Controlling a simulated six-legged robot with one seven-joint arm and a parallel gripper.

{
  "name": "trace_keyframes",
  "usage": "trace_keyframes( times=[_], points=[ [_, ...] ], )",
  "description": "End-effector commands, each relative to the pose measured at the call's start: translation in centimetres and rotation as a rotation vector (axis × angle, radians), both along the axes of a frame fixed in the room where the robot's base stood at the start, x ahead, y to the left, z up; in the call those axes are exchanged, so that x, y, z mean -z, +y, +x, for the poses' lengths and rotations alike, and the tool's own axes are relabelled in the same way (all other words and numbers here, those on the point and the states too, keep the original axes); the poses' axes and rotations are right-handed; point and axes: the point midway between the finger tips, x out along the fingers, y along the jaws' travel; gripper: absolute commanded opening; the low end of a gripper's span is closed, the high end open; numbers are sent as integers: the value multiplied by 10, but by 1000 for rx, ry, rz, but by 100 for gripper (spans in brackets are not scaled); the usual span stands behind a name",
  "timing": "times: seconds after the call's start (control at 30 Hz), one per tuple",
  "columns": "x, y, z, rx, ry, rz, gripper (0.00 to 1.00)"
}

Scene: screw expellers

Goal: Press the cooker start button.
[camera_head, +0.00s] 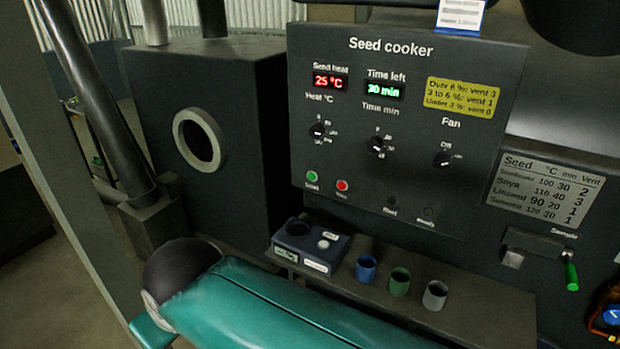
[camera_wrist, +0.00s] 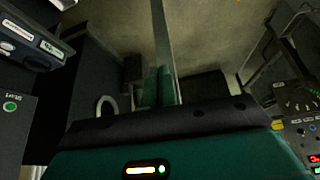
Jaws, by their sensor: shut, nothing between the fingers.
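The seed cooker panel (camera_head: 400,120) faces me in the head view. Its green start button (camera_head: 312,177) is at the lower left, beside a red button (camera_head: 342,185). The displays read 25 °C and 30 min. In the wrist view the green button (camera_wrist: 11,106) shows at the left edge, its label upside down. My gripper (camera_wrist: 160,75) shows there as two teal fingers close together, shut and empty, apart from the panel. The head view shows my teal arm at the bottom; my fingers cannot be made out there.
A dark box with a pale ring (camera_head: 200,140) stands left of the panel. Below the panel a shelf (camera_head: 480,315) holds a small tester (camera_head: 300,250) and blue, green and grey cups (camera_head: 400,280). A sample handle (camera_head: 571,272) sticks out at right. A grey post (camera_head: 60,160) stands at left.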

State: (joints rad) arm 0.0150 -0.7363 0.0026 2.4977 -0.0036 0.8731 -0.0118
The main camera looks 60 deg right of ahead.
Motion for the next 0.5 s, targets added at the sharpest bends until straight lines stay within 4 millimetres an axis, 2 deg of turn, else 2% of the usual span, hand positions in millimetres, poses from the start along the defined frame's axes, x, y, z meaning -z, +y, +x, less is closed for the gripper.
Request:
trace_keyframes(
  times=[0.17,0.27,0.3,0.37,0.4,0.47,0.5],
  points=[
    [6,-41,49,32,-91,-93,0],
    [12,-84,89,44,-174,-190,0],
    [15,-104,103,47,-207,-234,0],
    [21,-135,122,47,-254,-300,0],
    [24,-156,133,47,-284,-346,0],
    [30,-188,146,48,-327,-414,0],
    [34,-210,153,48,-355,-460,0]
  ],
)
